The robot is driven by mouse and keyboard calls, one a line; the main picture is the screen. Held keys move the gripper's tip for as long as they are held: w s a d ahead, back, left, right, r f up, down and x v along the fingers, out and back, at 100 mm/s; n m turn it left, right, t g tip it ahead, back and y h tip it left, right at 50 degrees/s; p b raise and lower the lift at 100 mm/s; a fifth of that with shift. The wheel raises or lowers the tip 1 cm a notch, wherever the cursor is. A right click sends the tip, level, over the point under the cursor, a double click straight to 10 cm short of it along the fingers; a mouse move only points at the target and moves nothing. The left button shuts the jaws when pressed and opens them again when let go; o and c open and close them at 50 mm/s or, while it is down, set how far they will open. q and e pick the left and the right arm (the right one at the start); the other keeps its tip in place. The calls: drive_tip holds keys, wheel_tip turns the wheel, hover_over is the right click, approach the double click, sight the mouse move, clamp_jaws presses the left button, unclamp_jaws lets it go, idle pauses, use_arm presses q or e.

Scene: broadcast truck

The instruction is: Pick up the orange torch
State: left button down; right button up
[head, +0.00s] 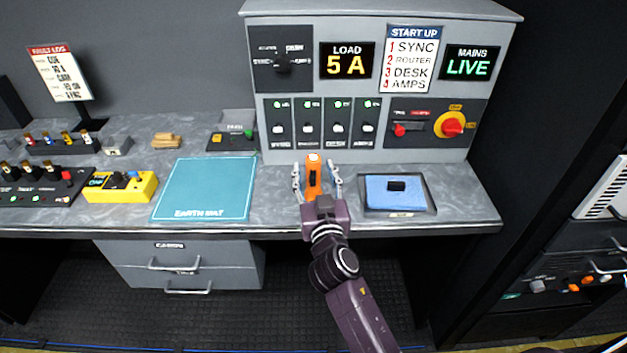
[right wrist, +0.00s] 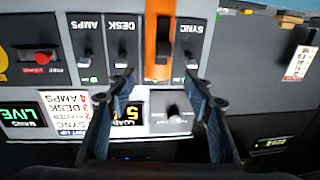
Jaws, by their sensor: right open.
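The orange torch (head: 313,165) stands upright on the grey counter, just in front of the panel. It has a black switch strip on its side. My right gripper (head: 316,178) is open, with one finger on each side of the torch in the head view. In the right wrist view the torch (right wrist: 158,40) shows at the top, beyond and between the two spread fingertips (right wrist: 162,88). I cannot tell whether either finger touches it. My left gripper is not in view.
A teal earth mat (head: 205,188) lies to the left. A tray with a blue pad (head: 397,194) lies close on the right. The grey panel (head: 385,70) with switches and displays rises behind. A yellow tester (head: 120,187) sits further left.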

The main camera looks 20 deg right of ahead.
sight(314, 167)
drive_tip(key=w, duration=0.3)
drive_tip(key=w+d+p, duration=0.1)
drive_tip(key=w, duration=0.1)
drive_tip(key=shift+d+f, duration=0.1)
drive_tip(key=shift+f, duration=0.25)
